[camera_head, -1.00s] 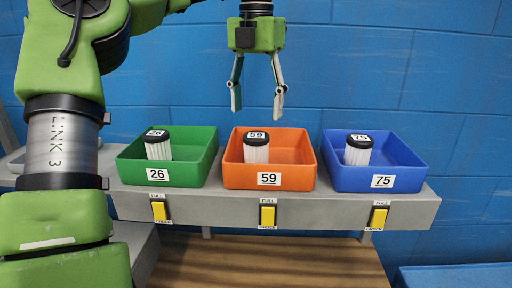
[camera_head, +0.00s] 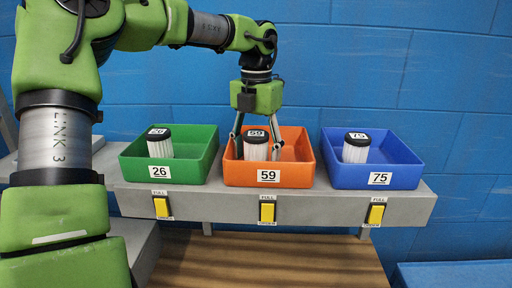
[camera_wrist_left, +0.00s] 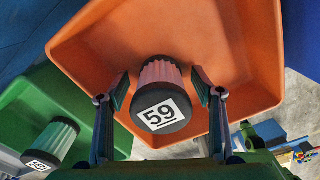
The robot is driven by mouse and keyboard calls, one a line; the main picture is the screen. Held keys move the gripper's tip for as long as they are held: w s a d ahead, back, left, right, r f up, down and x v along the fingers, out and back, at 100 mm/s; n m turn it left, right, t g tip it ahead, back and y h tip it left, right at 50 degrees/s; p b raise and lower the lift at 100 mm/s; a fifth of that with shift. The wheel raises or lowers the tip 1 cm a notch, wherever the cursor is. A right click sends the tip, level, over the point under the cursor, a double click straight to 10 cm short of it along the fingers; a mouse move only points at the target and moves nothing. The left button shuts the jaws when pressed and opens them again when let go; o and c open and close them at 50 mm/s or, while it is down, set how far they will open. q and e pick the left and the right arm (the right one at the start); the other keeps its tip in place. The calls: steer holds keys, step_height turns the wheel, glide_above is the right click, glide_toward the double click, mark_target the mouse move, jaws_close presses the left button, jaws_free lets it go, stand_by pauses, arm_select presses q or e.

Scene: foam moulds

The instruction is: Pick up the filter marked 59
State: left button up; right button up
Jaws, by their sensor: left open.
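The filter marked 59 (camera_head: 256,145) stands upright in the orange bin (camera_head: 296,175), a white pleated body with a black cap. In the left wrist view the filter's cap (camera_wrist_left: 160,106) faces the camera and its label reads 59. My left gripper (camera_head: 257,151) has come down from above into the orange bin. Its two fingers are open, one on each side of the filter. In the left wrist view the open fingers (camera_wrist_left: 160,100) show gaps to the cap on both sides. My right gripper is not in view.
A green bin (camera_head: 190,178) with a filter marked 26 (camera_head: 159,146) stands on the left. A blue bin (camera_head: 412,171) with a filter marked 75 (camera_head: 356,149) stands on the right. All sit on a grey shelf (camera_head: 220,202) with yellow switches in front.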

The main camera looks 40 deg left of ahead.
arm_select(q)
steer(key=shift+d, duration=0.1)
steer(key=c, duration=1.3)
steer(key=shift+r, duration=0.1)
